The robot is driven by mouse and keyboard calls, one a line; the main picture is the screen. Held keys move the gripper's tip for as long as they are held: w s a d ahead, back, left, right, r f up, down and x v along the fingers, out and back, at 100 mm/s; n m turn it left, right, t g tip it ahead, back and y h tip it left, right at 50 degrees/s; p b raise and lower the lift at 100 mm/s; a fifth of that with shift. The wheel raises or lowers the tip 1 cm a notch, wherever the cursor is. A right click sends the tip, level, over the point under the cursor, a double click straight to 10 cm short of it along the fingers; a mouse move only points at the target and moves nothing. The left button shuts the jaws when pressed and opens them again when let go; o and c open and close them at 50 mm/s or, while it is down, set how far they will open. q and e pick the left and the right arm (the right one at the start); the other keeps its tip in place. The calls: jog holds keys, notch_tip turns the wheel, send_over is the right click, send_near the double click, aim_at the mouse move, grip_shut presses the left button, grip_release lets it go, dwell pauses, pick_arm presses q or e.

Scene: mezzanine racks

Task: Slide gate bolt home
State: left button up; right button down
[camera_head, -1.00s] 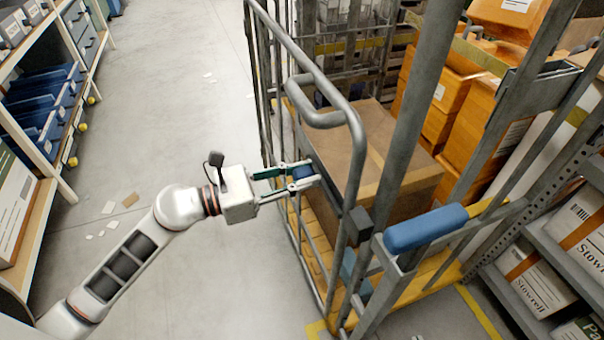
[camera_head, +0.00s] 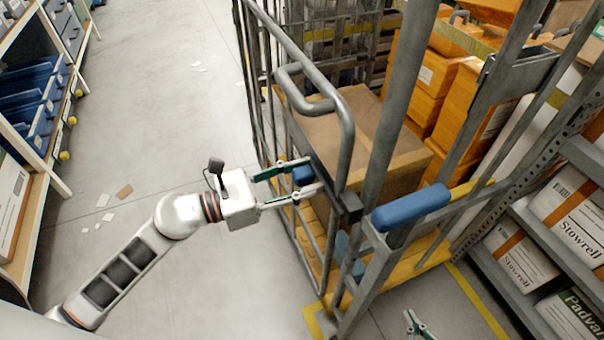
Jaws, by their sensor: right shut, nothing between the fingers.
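The roll cage's gate (camera_head: 347,130) is a grey tube frame. A dark bolt bar (camera_head: 324,178) runs along it to a dark block (camera_head: 348,207) near the upright post. A small blue knob (camera_head: 303,175) is at the bar's left end. My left gripper (camera_head: 314,175) has its two fingers apart, one above and one below the knob in the picture. I cannot tell whether they touch it. My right gripper (camera_head: 415,323) just shows at the bottom edge, shut and away from the gate. Whether the bolt sits in its catch is unclear.
A blue padded handle (camera_head: 412,207) sticks out right of the post. A cardboard box (camera_head: 365,125) stands inside the cage. Shelves with boxes (camera_head: 572,215) are close on the right, and a rack with blue bins (camera_head: 38,110) is at left.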

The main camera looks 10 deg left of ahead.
pick_arm(q)
jog(key=shift+a, duration=0.1)
jog(key=shift+s+a, duration=0.1)
jog(key=shift+a, duration=0.15)
jog(key=v, duration=1.1)
jog(key=shift+s, duration=0.2)
pick_arm(e)
jog(key=shift+w+r, duration=0.1)
pick_arm(q)
jog(key=shift+a, duration=0.1)
jog(key=w+a+f+n+t+y+p, duration=0.1)
jog(key=a+f+n+t+y, duration=0.25)
jog(key=n, duration=0.95)
jog(key=w+a+f+n+t+y+p, duration=0.1)
jog(key=a+f+n+t+y+p, duration=0.25)
jog(key=n, duration=0.95)
jog(key=s+d+f+n+g+y, duration=0.2)
jog(key=s+f+n, duration=0.3)
jog(key=f+n, duration=0.3)
jog(key=s+d+f+n+g+y, duration=0.3)
jog(key=s+f+n, duration=0.3)
jog(key=f+n, duration=0.2)
notch_tip(320, 180, down, 2)
jog(key=shift+f+n+g, duration=0.1)
jog(key=shift+n+g, duration=0.3)
jog(key=shift+g, duration=0.3)
pick_arm(e)
jog(key=r, duration=0.2)
jog(key=a+r, duration=0.1)
jog(key=shift+s, duration=0.35)
